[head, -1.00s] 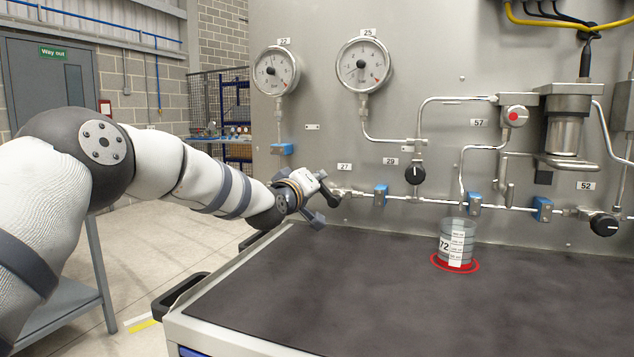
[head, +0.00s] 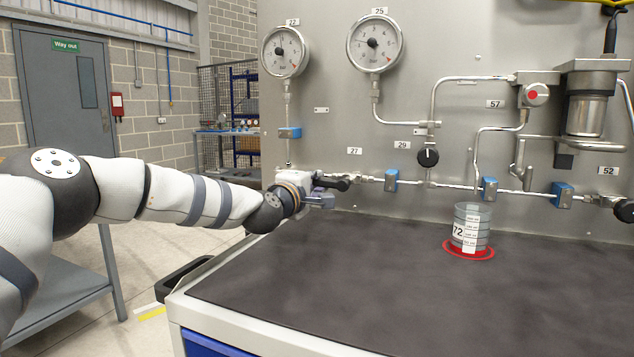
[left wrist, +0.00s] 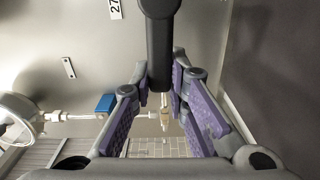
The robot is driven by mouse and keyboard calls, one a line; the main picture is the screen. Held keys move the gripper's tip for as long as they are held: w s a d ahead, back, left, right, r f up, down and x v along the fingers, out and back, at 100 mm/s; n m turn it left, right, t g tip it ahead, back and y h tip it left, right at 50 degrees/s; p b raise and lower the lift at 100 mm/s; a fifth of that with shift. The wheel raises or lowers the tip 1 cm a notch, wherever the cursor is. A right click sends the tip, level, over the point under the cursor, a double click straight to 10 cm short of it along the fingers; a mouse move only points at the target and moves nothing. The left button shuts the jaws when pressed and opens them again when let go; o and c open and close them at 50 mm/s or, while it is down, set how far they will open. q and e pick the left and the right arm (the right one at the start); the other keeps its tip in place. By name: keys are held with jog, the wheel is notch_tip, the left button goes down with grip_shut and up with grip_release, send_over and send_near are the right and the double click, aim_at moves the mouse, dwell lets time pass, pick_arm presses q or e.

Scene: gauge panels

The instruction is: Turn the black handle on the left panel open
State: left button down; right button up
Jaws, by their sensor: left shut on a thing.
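The black handle (left wrist: 160,50) is a long dark bar at the top middle of the left wrist view, with its lower end between the purple finger pads. My left gripper (left wrist: 161,85) is shut on this handle. In the head view my left gripper (head: 328,193) is at the left end of the pipe, below the label 27 (head: 355,151). It covers much of the valve there, so the handle's exact angle is hard to tell in that view. My right gripper is in neither view.
A measuring beaker (head: 472,229) stands on a red ring on the dark bench top (head: 300,275), right of my gripper. Two gauges (head: 285,52) (head: 375,43) hang above. Another black knob (head: 428,155) sits farther right. The front of the bench is clear.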

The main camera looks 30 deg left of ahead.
pick_arm(q)
jog(key=shift+f+n, duration=0.2)
jog(key=shift+n, duration=0.1)
dwell(0.4)
jog(key=c, duration=1.5)
grip_release()
jog(key=shift+c, duration=0.2)
jog(key=s, duration=1.2)
jog(key=shift+d, duration=0.4)
jog(key=shift+f, duration=0.1)
